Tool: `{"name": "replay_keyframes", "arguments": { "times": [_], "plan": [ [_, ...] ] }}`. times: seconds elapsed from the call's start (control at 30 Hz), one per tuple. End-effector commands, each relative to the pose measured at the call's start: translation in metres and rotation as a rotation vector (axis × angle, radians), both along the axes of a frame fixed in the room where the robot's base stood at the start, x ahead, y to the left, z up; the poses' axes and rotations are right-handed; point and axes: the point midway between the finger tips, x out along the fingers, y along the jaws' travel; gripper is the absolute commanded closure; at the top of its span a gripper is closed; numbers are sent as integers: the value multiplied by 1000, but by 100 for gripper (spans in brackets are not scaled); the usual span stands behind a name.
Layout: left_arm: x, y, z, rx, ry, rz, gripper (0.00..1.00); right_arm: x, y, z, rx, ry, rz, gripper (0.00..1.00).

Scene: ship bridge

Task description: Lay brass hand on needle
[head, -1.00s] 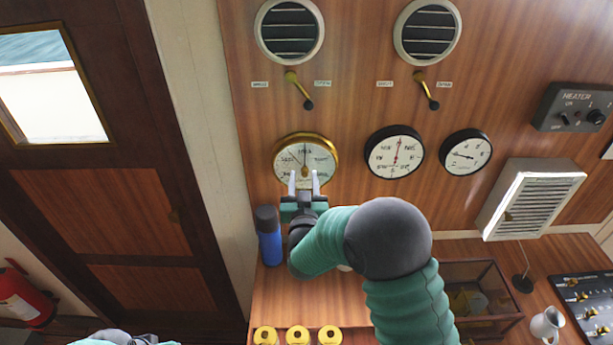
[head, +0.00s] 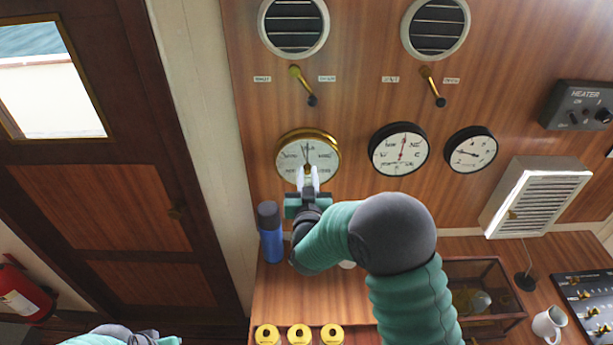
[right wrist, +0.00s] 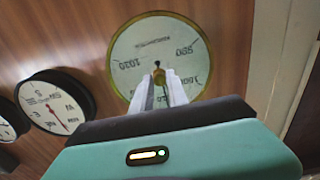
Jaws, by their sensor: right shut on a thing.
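The brass-rimmed barometer (head: 327,150) hangs on the wood panel, its pale dial facing me. It also shows in the right wrist view (right wrist: 122,47). A thin dark needle (head: 307,153) points nearly straight up on the dial. My right gripper (head: 308,171) is at the dial's centre, its pale fingers shut on the small centre knob of the brass hand (right wrist: 157,73). The brass hand's pointer is too fine to tell from the needle, and the fingers cover the lower dial.
Two black-rimmed gauges (head: 399,150) (head: 470,150) hang to the right. Brass levers (head: 302,85) (head: 432,86) and round vents are above. A blue flask (head: 270,232) stands below left of the barometer, close to my right wrist. A mug (head: 549,323) and glass case (head: 483,295) are at right.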

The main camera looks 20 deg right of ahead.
Motion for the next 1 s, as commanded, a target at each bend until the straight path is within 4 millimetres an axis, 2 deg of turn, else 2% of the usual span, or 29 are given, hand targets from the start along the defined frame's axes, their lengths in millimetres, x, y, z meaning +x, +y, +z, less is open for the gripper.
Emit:
{"name": "replay_keyframes", "arguments": {
  "times": [0.27,0.7,1.0],
  "plan": [
    [0,0,-22,0,0,-1,100,0,1,-6,89,-25,0,100],
    [0,0,-79,0,0,-1,100,-1,2,-8,396,-113,4,100],
    [0,0,-102,0,0,0,100,-1,1,-6,548,-154,1,100]
  ]
}}
